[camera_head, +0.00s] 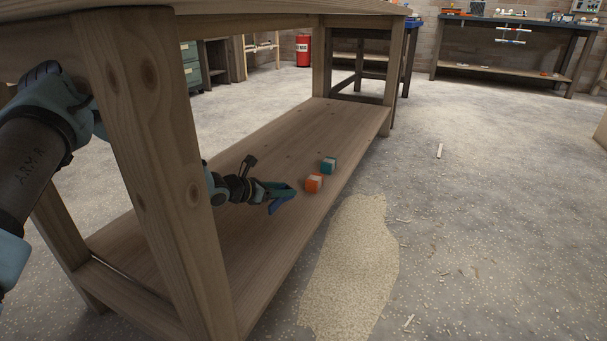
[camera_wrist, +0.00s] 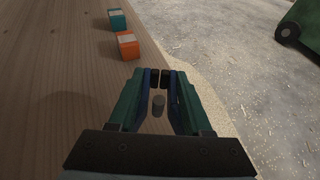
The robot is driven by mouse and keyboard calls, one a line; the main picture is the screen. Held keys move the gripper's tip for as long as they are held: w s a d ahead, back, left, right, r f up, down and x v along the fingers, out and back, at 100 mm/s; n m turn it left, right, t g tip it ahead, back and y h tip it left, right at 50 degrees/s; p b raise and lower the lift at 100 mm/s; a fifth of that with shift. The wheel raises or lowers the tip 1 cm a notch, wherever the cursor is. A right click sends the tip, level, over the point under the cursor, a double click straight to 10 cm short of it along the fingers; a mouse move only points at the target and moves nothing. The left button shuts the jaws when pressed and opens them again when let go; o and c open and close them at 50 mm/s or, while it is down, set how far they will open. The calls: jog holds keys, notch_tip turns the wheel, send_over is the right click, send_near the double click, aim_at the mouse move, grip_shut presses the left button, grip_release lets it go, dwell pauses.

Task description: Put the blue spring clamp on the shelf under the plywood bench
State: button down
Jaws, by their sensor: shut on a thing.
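My gripper (camera_head: 280,190) is under the plywood bench (camera_head: 150,150), above the lower shelf (camera_head: 290,140) and near its right long edge. It is shut on the blue spring clamp (camera_head: 279,206). In the wrist view the clamp's blue arms (camera_wrist: 176,105) lie between my green fingers, with black tips forward and a grey cylindrical part in the middle. The clamp appears to be held a little above the shelf board; the exact gap cannot be told. A bench leg hides part of my arm.
An orange block (camera_head: 313,183) and a teal block (camera_head: 328,165) stand on the shelf just beyond the clamp. The far and left parts of the shelf are bare. Sawdust (camera_head: 350,270) covers the floor beside the shelf. The near bench leg stands close to my arm.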

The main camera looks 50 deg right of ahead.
aim_at(284, 222)
notch_tip(284, 222, down, 9)
jog(key=b, duration=0.3)
jog(key=shift+f+b, duration=0.2)
jog(key=shift+b, duration=0.1)
jog(key=shift+r, duration=0.1)
jog(key=shift+c, duration=1.7)
grip_release()
jog(key=shift+a+r, duration=0.1)
jog(key=p+v, duration=0.4)
jog(key=v, duration=0.7)
jog(key=shift+a, duration=0.4)
